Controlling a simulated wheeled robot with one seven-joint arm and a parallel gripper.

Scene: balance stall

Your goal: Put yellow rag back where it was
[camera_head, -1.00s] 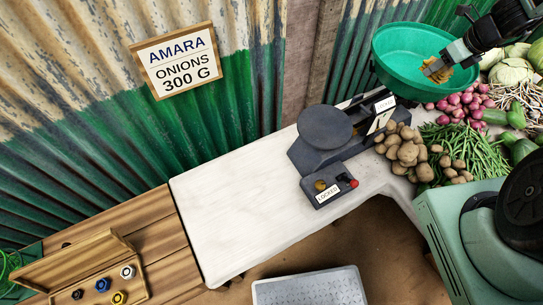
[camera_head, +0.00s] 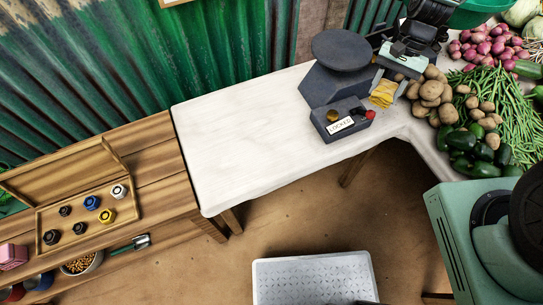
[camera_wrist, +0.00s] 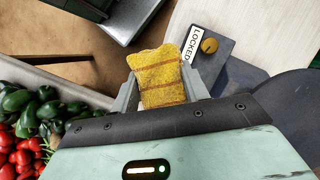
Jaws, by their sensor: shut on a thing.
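The yellow rag (camera_head: 383,94) is a small folded cloth with brown stripes. It hangs from my gripper (camera_head: 392,82) just right of the scale's base, near the red knob. In the wrist view the rag (camera_wrist: 159,80) sits between the two grey fingers of my gripper (camera_wrist: 165,92), which are shut on it. The dark scale (camera_head: 340,70) with its round pan stands on the white counter (camera_head: 240,125), and its front box carries a LOCKED label. I cannot tell whether the rag touches the counter.
Potatoes (camera_head: 432,92), green peppers (camera_head: 470,150) and beans lie close right of my gripper. The white counter left of the scale is clear. A wooden weight box (camera_head: 75,215) is at left. A pale platform (camera_head: 312,275) is low in front.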

